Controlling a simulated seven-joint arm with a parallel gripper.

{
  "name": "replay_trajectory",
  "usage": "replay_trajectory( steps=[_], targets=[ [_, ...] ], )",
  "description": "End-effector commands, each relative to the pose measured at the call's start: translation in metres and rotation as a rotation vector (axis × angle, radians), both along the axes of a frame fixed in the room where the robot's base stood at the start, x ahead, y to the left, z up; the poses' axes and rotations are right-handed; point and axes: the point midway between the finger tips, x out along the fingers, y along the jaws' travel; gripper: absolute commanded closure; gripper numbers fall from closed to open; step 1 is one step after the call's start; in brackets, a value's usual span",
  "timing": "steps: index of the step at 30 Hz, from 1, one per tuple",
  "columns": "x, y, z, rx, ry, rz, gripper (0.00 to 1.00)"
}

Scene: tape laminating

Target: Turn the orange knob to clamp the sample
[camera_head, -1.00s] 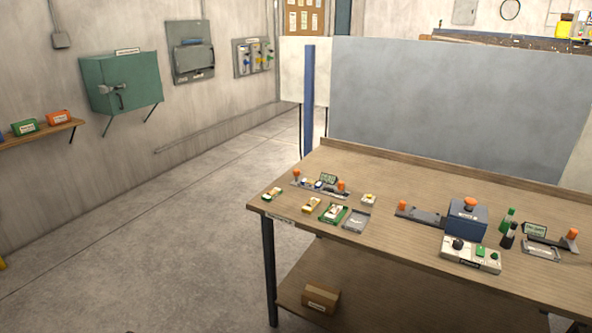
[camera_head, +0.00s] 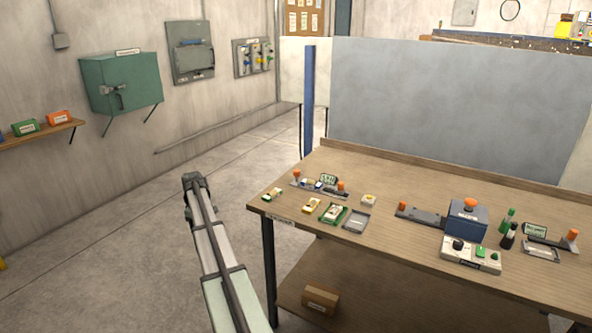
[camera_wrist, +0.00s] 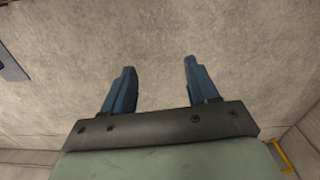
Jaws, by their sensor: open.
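Several orange knobs show on the workbench in the head view; which one the task means I cannot tell. One orange knob (camera_head: 470,203) tops the blue box (camera_head: 466,223). Another orange knob (camera_head: 402,206) stands at the left end of a dark rail (camera_head: 422,216) beside that box. Smaller orange knobs (camera_head: 297,174) and (camera_head: 340,186) sit on the left fixture, and one knob (camera_head: 573,235) is at the far right. The sample cannot be made out for certain. My gripper (camera_wrist: 158,85) is open and empty in the wrist view, away from the bench.
The wooden workbench (camera_head: 385,173) has a lower shelf with a cardboard box (camera_head: 320,298). Small trays (camera_head: 356,219) lie near its left front edge. A control panel (camera_head: 470,254) and bottles (camera_head: 508,237) stand right. A green wall cabinet (camera_head: 122,82) hangs left; the floor is open.

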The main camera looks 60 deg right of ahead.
Motion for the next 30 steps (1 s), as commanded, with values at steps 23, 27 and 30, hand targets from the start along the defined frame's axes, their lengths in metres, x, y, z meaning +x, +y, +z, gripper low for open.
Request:
replay_trajectory(
  steps=[23,27,30],
  targets=[
    [-0.159,-0.394,0.235,0.001,0.001,0.074,0.41],
    [-0.176,-0.411,0.25,0.001,0.002,0.081,0.41],
    [-0.18,-0.413,0.249,0.003,0.002,0.084,0.41]
  ],
)
